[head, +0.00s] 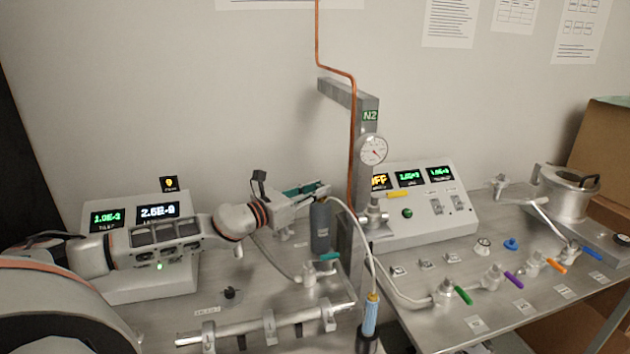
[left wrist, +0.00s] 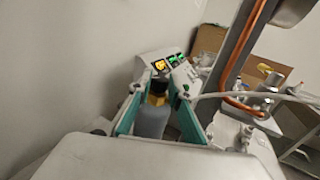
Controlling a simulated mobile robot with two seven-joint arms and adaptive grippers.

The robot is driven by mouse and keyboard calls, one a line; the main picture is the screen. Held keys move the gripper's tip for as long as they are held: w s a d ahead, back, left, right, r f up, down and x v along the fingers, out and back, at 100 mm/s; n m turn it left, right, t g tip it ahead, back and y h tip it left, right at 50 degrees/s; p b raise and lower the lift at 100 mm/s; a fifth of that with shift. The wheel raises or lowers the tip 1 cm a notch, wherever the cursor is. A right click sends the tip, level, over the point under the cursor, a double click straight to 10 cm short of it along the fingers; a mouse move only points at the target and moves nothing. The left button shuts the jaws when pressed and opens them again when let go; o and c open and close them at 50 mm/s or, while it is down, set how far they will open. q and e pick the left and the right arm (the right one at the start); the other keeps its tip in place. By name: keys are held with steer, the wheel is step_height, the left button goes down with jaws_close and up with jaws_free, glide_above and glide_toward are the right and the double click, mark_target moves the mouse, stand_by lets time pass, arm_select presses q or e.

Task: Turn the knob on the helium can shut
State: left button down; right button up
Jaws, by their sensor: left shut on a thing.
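The helium can is a dark grey bottle (head: 320,230) standing upright on the metal bench, left of the post. It also shows in the left wrist view (left wrist: 151,121), between the fingers. My left gripper (head: 321,190) reaches in from the left at the can's top. Its teal fingers (left wrist: 163,82) are shut on the knob, dark and brassy (left wrist: 158,89), on top of the can. In the head view the fingers hide most of the knob, and I cannot tell how far it is turned. My right gripper is not in view.
A white hose (head: 365,240) runs from the can's top to a light blue wand (head: 370,315). A metal post (head: 347,255) with a copper pipe (head: 353,140) and a gauge (head: 373,150) stands close right of the can. Valves with coloured handles cover the right bench.

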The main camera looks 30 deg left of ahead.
arm_select(q)
steer(key=shift+d+r+n+t+y, duration=0.15)
steer(key=shift+r+n+t+y, duration=0.25)
steer(key=shift+n+y, duration=0.4)
steer(key=shift+f+y+b, duration=0.15)
steer(key=shift+y+b, duration=0.2)
steer(key=shift+y, duration=0.25)
steer(key=c, duration=1.8)
jaws_free()
steer(key=shift+c, duration=0.2)
steer(key=shift+f, duration=0.2)
steer(key=s+a, duration=0.1)
steer(key=s, duration=1.1)
steer(key=shift+a, duration=0.15)
